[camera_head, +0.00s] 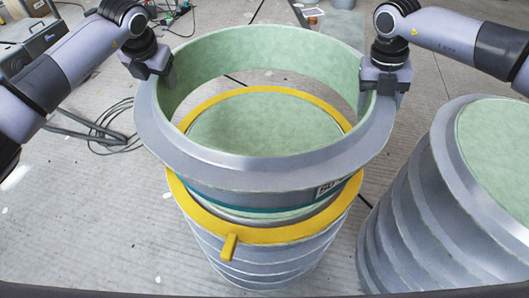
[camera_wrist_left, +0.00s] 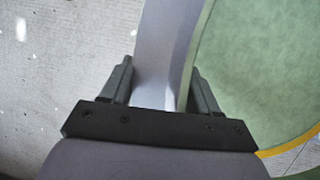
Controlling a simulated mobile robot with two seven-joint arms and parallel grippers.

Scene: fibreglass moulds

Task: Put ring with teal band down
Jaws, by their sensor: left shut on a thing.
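The ring with teal band (camera_head: 265,177) is a wide grey flanged hoop with a pale green inside and a teal stripe low on its outside. It is roughly level over a ribbed grey mould stack (camera_head: 265,270) topped by a yellow collar (camera_head: 205,225). I cannot tell whether its lower edge touches the stack. My left gripper (camera_head: 160,72) is shut on its left rim; the left wrist view shows the wall between the fingers (camera_wrist_left: 160,88). My right gripper (camera_head: 383,88) is at the right rim and appears shut on it. The ring hides part of the collar.
A second ribbed grey mould stack (camera_head: 400,225) with a green top stands close at the right. Black cables (camera_head: 105,125) lie on the floor at the left. Equipment cases (camera_head: 30,40) stand at the upper left. Some floor at the lower left is clear.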

